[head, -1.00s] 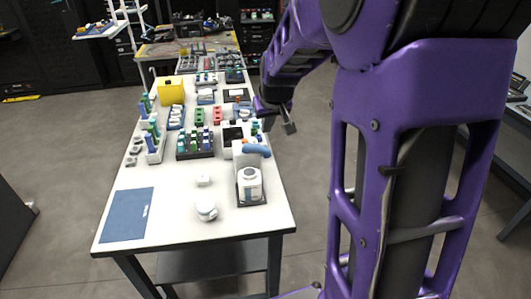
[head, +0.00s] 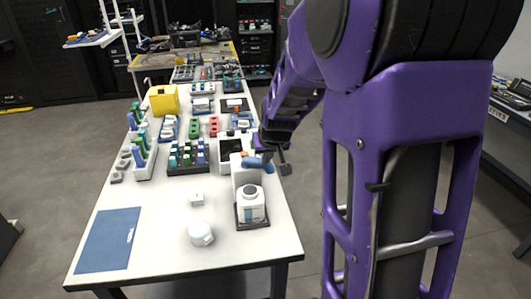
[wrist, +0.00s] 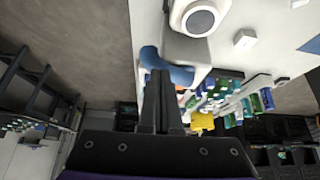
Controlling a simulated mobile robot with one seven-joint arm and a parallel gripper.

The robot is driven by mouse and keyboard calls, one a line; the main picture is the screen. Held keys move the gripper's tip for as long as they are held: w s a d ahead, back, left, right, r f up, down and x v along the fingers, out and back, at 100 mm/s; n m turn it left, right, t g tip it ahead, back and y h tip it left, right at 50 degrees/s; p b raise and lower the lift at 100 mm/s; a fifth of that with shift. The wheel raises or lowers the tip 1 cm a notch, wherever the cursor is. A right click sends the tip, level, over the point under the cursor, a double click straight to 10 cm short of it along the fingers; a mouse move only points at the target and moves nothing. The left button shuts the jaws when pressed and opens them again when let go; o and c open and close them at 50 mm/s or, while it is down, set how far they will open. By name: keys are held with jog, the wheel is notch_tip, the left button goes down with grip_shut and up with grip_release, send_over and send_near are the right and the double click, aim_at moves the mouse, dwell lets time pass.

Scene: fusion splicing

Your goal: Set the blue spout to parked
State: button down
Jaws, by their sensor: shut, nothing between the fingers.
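The blue spout (head: 256,164) sits on top of a white dispenser (head: 250,204) near the right edge of the table. In the head view it sticks out toward the right. My gripper (head: 284,163) is just right of the spout, past the table edge, at about its height in the picture. In the wrist view the shut, empty fingers (wrist: 160,82) lie across the blue spout (wrist: 180,75) and hide part of it. I cannot tell whether they touch it.
On the white table (head: 165,240) lie a blue mat (head: 108,240), a round white container (head: 200,233) and a small white block (head: 197,197). Racks of coloured vials (head: 188,158) and a yellow box (head: 164,99) stand farther back. Open floor lies right of the table.

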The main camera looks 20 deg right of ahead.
jog(key=shift+w+f, duration=0.25)
jog(key=shift+f, duration=0.1)
jog(key=shift+w+d+f+b, duration=0.2)
jog(key=shift+w+d+b, duration=0.45)
jog(key=shift+b, duration=0.55)
jog(key=shift+w+d+r, duration=0.15)
jog(key=shift+w+d, duration=0.1)
jog(key=shift+w, duration=0.1)
jog(key=shift+a, duration=0.1)
jog(key=shift+s+a+r, duration=0.1)
jog(key=shift+s+a, duration=0.4)
jog(key=shift+a, duration=0.05)
jog(key=shift+r, duration=0.1)
